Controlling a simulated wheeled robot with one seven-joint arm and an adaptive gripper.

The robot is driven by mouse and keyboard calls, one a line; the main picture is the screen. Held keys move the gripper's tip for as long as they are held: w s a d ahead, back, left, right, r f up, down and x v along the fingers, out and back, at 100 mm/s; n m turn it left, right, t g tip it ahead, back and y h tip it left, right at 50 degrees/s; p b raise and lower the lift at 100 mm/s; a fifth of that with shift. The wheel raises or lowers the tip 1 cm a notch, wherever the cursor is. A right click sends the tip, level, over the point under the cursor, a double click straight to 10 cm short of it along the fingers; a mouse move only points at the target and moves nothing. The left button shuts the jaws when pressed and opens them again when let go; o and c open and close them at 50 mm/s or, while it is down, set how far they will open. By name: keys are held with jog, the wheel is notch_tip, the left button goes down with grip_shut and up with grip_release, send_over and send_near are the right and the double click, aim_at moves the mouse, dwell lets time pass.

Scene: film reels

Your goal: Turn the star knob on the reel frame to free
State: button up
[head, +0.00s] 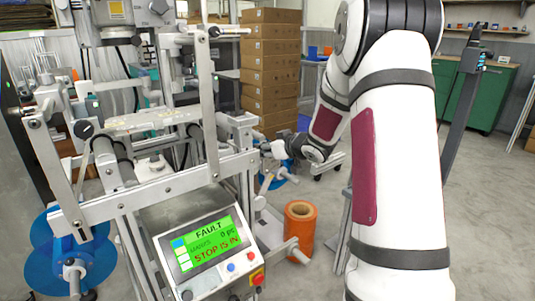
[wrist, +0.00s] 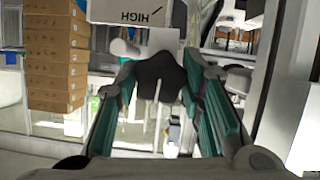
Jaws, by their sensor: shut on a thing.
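The dark star knob (wrist: 157,72) sits between my fingers in the wrist view, in front of a pale cylinder. My gripper (wrist: 160,85) is shut on the knob, with a teal-padded finger on each side. A white plate (wrist: 110,11) above the knob bears the upside-down word HIGH and a mark. In the head view my gripper (head: 272,149) is at the right side of the reel frame (head: 208,110). The knob is too small and covered there to make out.
A screen (head: 204,246) reads FAULT and STOP IS IN, with a red button (head: 257,278) below it. A blue reel (head: 72,268) hangs at left. An orange roll (head: 301,222) stands on the floor. Stacked cartons (head: 270,60) stand behind.

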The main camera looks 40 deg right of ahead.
dwell(0.3)
jog(key=o, duration=1.1)
jog(key=shift+o, duration=0.2)
jog(key=shift+s, duration=0.1)
jog(key=v, duration=1.1)
jog(key=shift+s+r, duration=0.2)
jog(key=shift+s, duration=0.15)
jog(key=shift+a, duration=0.1)
